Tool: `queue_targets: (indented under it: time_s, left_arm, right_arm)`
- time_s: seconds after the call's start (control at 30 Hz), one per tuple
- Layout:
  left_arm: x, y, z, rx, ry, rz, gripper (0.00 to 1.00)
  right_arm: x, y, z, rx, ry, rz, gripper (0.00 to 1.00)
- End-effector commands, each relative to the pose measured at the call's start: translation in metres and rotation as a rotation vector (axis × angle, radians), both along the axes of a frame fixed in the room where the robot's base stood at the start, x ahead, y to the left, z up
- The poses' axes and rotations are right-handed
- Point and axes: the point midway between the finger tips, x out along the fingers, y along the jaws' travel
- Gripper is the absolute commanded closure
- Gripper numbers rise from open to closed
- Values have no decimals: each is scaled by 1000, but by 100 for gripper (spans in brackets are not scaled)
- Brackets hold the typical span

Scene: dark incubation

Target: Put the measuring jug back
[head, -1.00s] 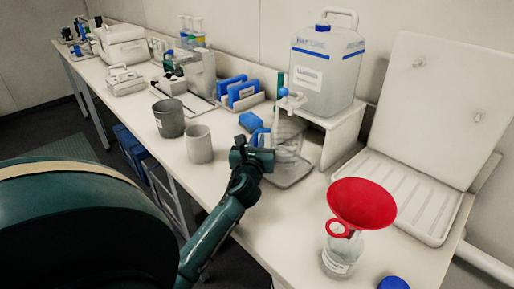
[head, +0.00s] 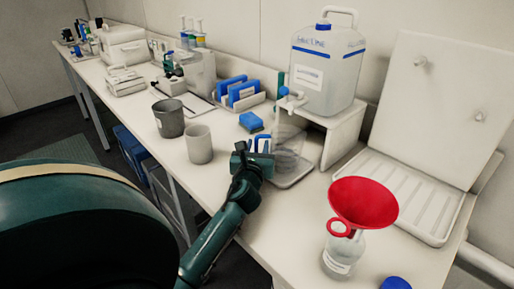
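The measuring jug (head: 289,142) is clear and faint, with a blue handle (head: 263,143) on its left side. It is upright at the drip tray (head: 296,177) below the carboy's tap; I cannot tell whether its base touches the tray. My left gripper (head: 258,160) is at the handle, left of the jug. The gripper hides the lower handle, and I cannot tell whether its fingers are closed on it. My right gripper is not in view.
A carboy (head: 325,75) with a tap stands on a white stand (head: 343,135) behind. A grey beaker (head: 169,120), a white cup (head: 199,146) and a blue sponge (head: 251,122) are to the left. A red funnel (head: 363,203) sits in a bottle (head: 340,255) at the front right.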

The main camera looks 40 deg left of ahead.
Motion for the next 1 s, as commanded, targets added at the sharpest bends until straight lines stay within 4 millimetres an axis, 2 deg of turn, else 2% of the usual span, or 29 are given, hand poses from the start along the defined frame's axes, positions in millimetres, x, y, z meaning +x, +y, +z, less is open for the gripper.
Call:
queue_targets:
  time_s: [0.17,0.5,0.7,1.0]
  left_arm:
    - [-8,-5,1,-1,2,-1,67]
    - [-67,-43,0,-2,3,-1,67]
    - [-93,-60,1,-1,1,0,67]
    - [-101,-65,3,0,-1,0,67]
  right_arm:
    - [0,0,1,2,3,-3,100]
    - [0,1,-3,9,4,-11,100]
    - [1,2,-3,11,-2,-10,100]
    - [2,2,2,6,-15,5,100]
